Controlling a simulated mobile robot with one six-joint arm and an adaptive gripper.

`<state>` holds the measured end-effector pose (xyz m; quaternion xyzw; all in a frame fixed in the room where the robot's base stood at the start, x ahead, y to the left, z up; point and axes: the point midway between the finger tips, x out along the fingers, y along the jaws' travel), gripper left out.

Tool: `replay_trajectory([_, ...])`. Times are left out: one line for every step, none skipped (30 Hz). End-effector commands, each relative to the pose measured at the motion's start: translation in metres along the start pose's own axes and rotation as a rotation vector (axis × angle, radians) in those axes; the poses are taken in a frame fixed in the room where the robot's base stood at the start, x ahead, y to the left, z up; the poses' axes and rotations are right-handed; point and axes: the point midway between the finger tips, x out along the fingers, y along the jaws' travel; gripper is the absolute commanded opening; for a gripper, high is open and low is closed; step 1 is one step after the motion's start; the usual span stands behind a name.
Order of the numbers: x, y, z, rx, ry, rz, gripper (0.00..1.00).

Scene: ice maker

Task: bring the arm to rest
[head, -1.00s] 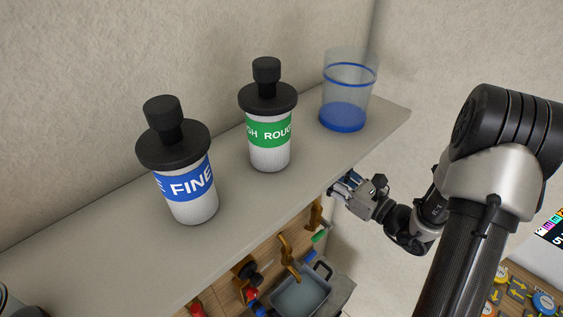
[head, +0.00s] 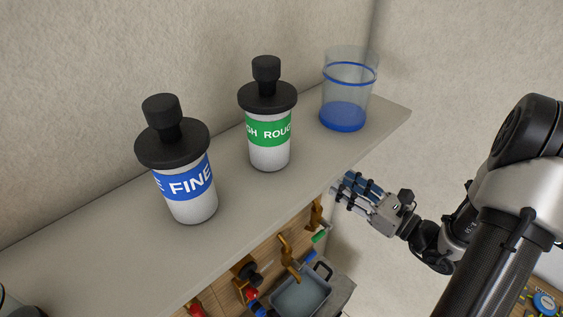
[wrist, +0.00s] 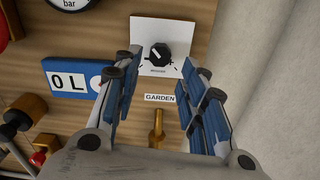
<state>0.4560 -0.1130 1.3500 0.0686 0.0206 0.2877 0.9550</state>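My gripper (head: 350,188) is beside and below the right end of the shelf in the head view, on the right. In the wrist view my gripper (wrist: 155,95) shows its two blue-padded fingers spread apart with nothing between them. Beyond the fingers is a wooden panel with a black dial (wrist: 160,53) on a white plate, a "GARDEN" label (wrist: 160,97) and a brass tap (wrist: 156,130). The fingers appear apart from the panel.
The shelf (head: 110,250) holds a blue "FINE" container (head: 186,185), a green "ROUGH" container (head: 268,130) and a clear blue-banded cup (head: 344,90). Below it are a grey basin (head: 300,295) and brass taps (head: 288,258). A pale wall stands at the right of the wrist view.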

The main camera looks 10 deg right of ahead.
Motion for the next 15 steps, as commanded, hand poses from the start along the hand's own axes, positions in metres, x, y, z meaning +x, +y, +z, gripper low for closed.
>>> replay_trajectory([0.0, 0.0, 0.0, 0.0, 0.0, 0.0, 0.38])
replay_trajectory([0.0, 0.0, 0.0, 0.0, 0.0, 0.0, 0.38])
replay_trajectory([0.0, 0.0, 0.0, 0.0, 0.0, 0.0, 0.38])
replay_trajectory([0.0, 0.0, 0.0, 0.0, 0.0, 0.0, 0.38])
replay_trajectory([0.0, 0.0, 0.0, 0.0, 0.0, 0.0, 0.38])
replay_trajectory([0.0, 0.0, 0.0, 0.0, 0.0, 0.0, 0.38])
replay_trajectory([0.0, 0.0, 0.0, 0.0, 0.0, 0.0, 0.38])
replay_trajectory([0.001, 0.0, 0.0, -0.002, 0.001, 0.002, 0.38])
replay_trajectory([0.002, 0.002, 0.0, -0.007, 0.003, 0.01, 0.38])
replay_trajectory([0.003, 0.005, 0.0, -0.015, 0.008, 0.022, 0.38])
replay_trajectory([0.005, 0.01, -0.001, -0.027, 0.014, 0.039, 0.38])
replay_trajectory([0.009, 0.019, -0.002, -0.049, 0.028, 0.072, 0.38])
replay_trajectory([0.012, 0.027, -0.003, -0.073, 0.041, 0.103, 0.38])
replay_trajectory([0.016, 0.038, -0.004, -0.1, 0.057, 0.143, 0.38])
replay_trajectory([0.02, 0.054, -0.007, -0.145, 0.082, 0.203, 0.38])
